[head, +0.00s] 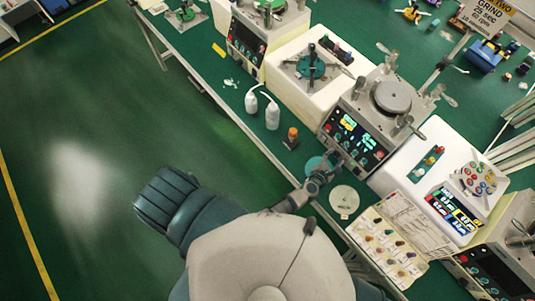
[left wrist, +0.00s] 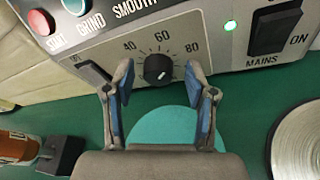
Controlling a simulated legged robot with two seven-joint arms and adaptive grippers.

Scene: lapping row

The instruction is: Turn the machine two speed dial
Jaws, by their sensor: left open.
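The machine two speed dial (left wrist: 158,68) is a black knob on a grey panel, under a scale marked 40, 60 and 80. My left gripper (left wrist: 158,82) is open, with one blue-padded fingertip on each side of the dial. My right gripper is not in view.
Around the dial are a green GRIND button (left wrist: 76,5), a red button (left wrist: 41,22) and the MAINS switch (left wrist: 274,31) with a lit green lamp. A teal disc (left wrist: 175,133) lies below the gripper.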

